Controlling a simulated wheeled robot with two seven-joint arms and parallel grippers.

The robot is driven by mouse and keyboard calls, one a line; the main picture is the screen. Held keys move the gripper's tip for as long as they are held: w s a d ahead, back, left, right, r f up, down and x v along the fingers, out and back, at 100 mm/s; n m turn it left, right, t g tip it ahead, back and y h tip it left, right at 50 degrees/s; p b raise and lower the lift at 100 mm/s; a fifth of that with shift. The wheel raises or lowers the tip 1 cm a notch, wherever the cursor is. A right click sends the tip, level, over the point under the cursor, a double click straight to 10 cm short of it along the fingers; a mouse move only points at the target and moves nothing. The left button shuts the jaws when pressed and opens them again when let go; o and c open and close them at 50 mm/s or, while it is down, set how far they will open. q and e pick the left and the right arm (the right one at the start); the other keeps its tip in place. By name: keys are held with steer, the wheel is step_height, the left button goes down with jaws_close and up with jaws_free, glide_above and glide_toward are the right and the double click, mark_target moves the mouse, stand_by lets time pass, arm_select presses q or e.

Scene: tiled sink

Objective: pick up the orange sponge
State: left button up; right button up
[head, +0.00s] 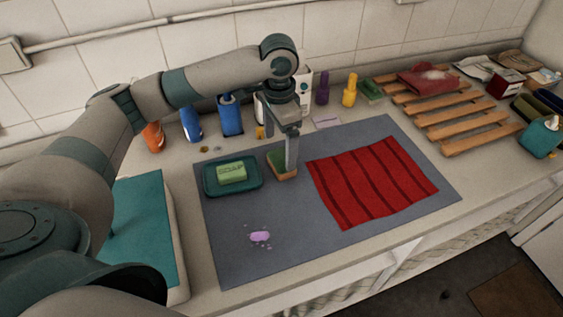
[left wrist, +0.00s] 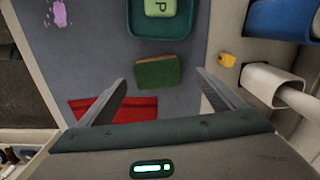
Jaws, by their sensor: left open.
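The sponge (head: 283,172) lies on the grey mat, right of the green soap dish, with an orange-tan side and a green top. In the head view my left gripper (head: 291,165) points down over it and hides part of it. In the left wrist view the sponge (left wrist: 157,72) shows its green face and a tan edge. It lies beyond and between the two open fingers of my left gripper (left wrist: 160,85), with nothing held. Whether the fingers touch it cannot be told. My right gripper is not in view.
A teal dish (head: 207,178) with green soap (head: 232,173) sits close left of the sponge. A striped red cloth (head: 370,185) lies to its right on the grey mat (head: 300,230). Bottles (head: 230,116) stand behind. A wooden rack (head: 450,115) is at the right. The mat's front is mostly clear.

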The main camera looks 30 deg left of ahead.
mark_target(282, 159)
arm_select(q)
steer(key=shift+d+f+p, duration=0.15)
steer(key=shift+f+p, duration=0.3)
steer(key=shift+f, duration=0.15)
step_height(282, 159, down, 3)
steer(key=shift+d+f+p, duration=0.1)
steer(key=shift+d+p, duration=0.05)
steer(key=shift+p, duration=0.35)
steer(key=shift+f, duration=0.4)
steer(key=c, duration=1.1)
